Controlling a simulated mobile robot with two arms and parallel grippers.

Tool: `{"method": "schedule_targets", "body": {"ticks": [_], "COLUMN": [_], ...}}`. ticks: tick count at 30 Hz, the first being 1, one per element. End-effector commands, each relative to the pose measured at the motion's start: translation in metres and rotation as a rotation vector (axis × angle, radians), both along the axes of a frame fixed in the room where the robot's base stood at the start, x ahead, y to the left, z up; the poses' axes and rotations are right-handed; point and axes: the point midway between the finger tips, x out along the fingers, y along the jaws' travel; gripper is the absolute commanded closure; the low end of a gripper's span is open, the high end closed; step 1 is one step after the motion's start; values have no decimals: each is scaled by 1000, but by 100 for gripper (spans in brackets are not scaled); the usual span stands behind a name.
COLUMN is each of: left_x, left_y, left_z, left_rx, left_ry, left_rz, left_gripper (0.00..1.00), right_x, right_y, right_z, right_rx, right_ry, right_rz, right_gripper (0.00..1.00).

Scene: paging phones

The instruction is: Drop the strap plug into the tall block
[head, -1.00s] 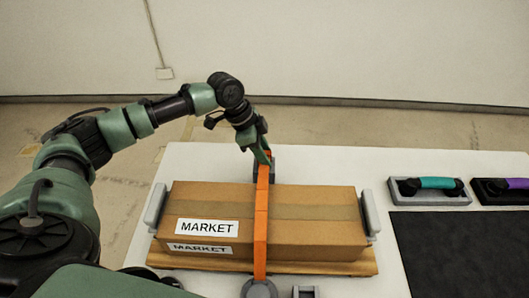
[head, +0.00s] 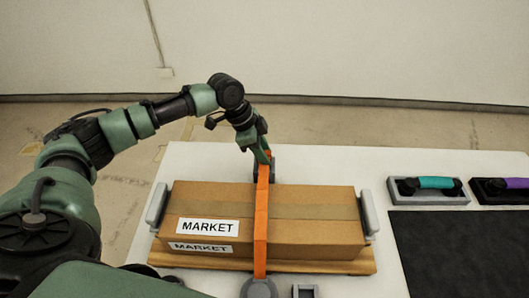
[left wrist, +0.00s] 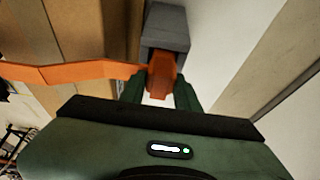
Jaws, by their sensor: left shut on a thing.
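An orange strap (head: 261,225) runs over the top and front of a brown carton labelled MARKET (head: 320,215). My left gripper (head: 265,157) is just behind the carton, shut on the orange strap plug at the strap's far end. In the left wrist view the plug (left wrist: 161,74) sits between the green fingers. The tall block (left wrist: 166,28) is grey with a dark opening, and the plug overlaps the opening's edge in that view. How deep the plug is, I cannot tell. In the head view the block (head: 277,168) is mostly hidden behind the carton and gripper. My right gripper is out of view.
The carton stands on a brown board between grey end brackets (head: 370,214). A round grey piece (head: 260,288) and a small grey socket (head: 305,291) are in front. Teal (head: 436,182) and purple (head: 517,183) handles lie in holders at right, behind a black mat (head: 465,250).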

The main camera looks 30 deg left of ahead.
Motion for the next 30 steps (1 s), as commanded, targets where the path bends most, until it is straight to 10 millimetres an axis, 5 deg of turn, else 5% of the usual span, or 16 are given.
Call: {"method": "schedule_targets", "body": {"ticks": [23,24,30], "left_x": [0,0,0], "left_y": [0,0,0], "left_z": [-12,-12,-12], "left_rx": [-1,0,-1], "left_ry": [1,0,1], "left_rz": [1,1,1], "left_gripper": [100,60,60], "right_x": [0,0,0], "right_y": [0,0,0], "right_z": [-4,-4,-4], "right_rx": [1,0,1], "right_ry": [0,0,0], "right_rz": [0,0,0], "right_gripper": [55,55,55]}}
